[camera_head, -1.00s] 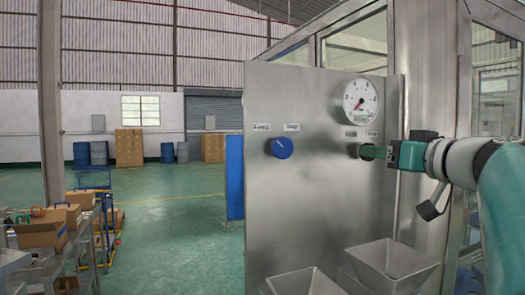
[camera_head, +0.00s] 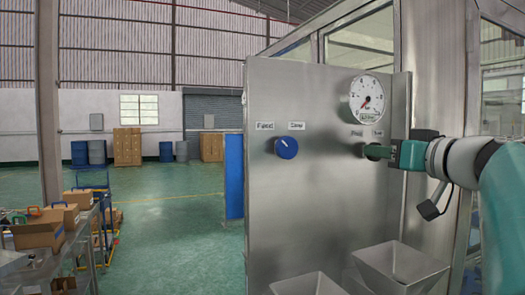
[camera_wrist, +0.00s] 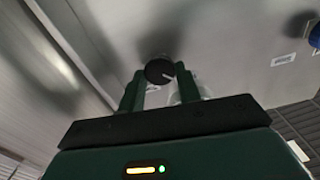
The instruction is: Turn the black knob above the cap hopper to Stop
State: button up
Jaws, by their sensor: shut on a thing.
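The black knob (camera_wrist: 160,71) is on the steel panel, between my fingertips in the wrist view; a pale pointer mark shows on its face. My gripper (camera_wrist: 160,90) is shut on it, one green finger on each side. In the head view my gripper (camera_head: 375,151) reaches in from the right and its fingers mostly hide the knob. Two small labels (camera_head: 376,133) sit just above it, too blurred to read surely. A steel hopper (camera_head: 400,265) stands below on the right.
A blue knob (camera_head: 286,148) with its own two labels is left on the same panel (camera_head: 315,215). A round gauge (camera_head: 366,98) is right above the black knob. A second hopper (camera_head: 305,285) stands at lower left. The panel between the knobs is clear.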

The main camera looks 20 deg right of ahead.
jog(key=shift+m, duration=0.4)
jog(key=m, duration=1.7)
jog(key=shift+w, duration=0.1)
jog(key=shift+f, duration=0.1)
dwell(0.5)
jog(key=o, duration=1)
jog(key=shift+w, duration=0.15)
jog(key=shift+c, duration=0.2)
jog(key=s, duration=1.4)
jog(key=shift+s+d, duration=0.15)
jog(key=shift+d, duration=0.15)
